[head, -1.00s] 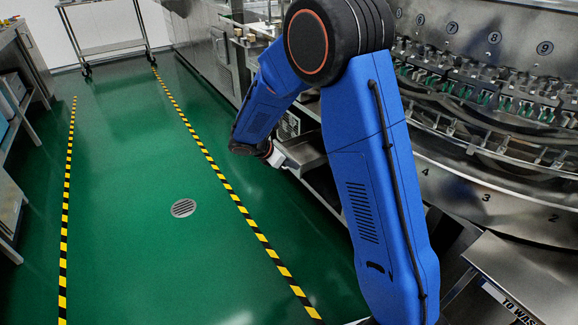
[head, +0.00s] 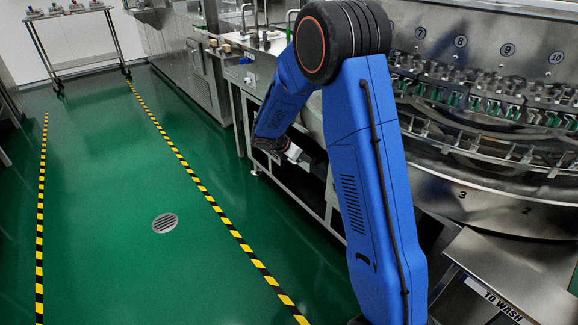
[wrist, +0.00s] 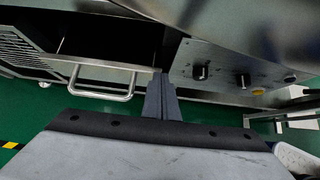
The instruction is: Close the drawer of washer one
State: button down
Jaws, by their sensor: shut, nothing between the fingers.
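In the wrist view a metal drawer front with a bar handle (wrist: 103,95) lies left of my gripper (wrist: 165,98). A dark space shows behind the front, so the drawer looks open, though how far is unclear. My gripper is shut and empty, with its fingers close to the right end of the drawer front; I cannot tell whether they touch. In the head view my gripper (head: 294,152) hangs low beside the machine. The drawer cannot be made out clearly there, with my blue arm in front.
A metal panel with dark knobs (wrist: 240,80) is right of my fingers in the wrist view. The rotary washer (head: 480,160) stands at the right. Green floor with a drain (head: 165,223) is clear at left. A cart (head: 80,45) stands at the back.

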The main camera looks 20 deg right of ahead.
jog(key=w+d, duration=0.2)
jog(key=d, duration=0.4)
jog(key=shift+d, duration=0.35)
jog(key=shift+w, duration=0.1)
